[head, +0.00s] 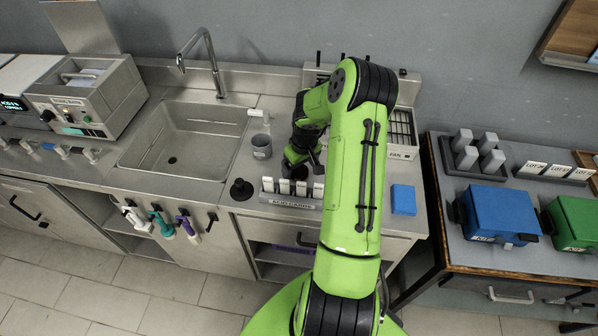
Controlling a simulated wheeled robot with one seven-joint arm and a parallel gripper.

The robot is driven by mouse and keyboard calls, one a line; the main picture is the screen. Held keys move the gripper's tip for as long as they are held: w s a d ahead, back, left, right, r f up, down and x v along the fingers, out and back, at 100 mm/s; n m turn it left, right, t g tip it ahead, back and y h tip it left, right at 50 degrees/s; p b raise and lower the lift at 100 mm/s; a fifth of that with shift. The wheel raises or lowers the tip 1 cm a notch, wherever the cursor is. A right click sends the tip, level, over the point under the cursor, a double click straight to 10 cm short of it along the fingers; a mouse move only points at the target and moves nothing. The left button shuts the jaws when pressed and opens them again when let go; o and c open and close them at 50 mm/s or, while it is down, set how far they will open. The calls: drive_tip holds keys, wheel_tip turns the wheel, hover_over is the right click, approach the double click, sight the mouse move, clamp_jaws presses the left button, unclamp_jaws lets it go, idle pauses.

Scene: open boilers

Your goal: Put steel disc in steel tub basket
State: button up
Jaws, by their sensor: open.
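A boxy grey bench unit (98,97) stands at the far left. An open steel tub (84,73) is set in its top, and something like a basket or handle shows inside. I cannot make out a steel disc; it may be hidden behind my arm or too small to tell. My gripper (302,165) is open over the counter, just behind a labelled caddy and right of a grey cup. My own arm partly covers it, and I see nothing held in it.
The sink (181,143) and its tap (211,62) lie between the bench unit and my gripper. Near the gripper are the grey cup (261,147), a black knobbed piece (241,189), the caddy (291,201) and a blue pad (403,199). A rack (401,132) stands behind my arm.

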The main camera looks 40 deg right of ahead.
sight(300, 171)
drive_tip(key=shift+w+d+f, duration=0.1)
drive_tip(key=shift+f, duration=0.55)
drive_tip(key=shift+r, duration=0.1)
drive_tip(key=shift+c, duration=0.6)
drive_tip(key=c, duration=1.2)
wheel_tip(300, 171, up, 10)
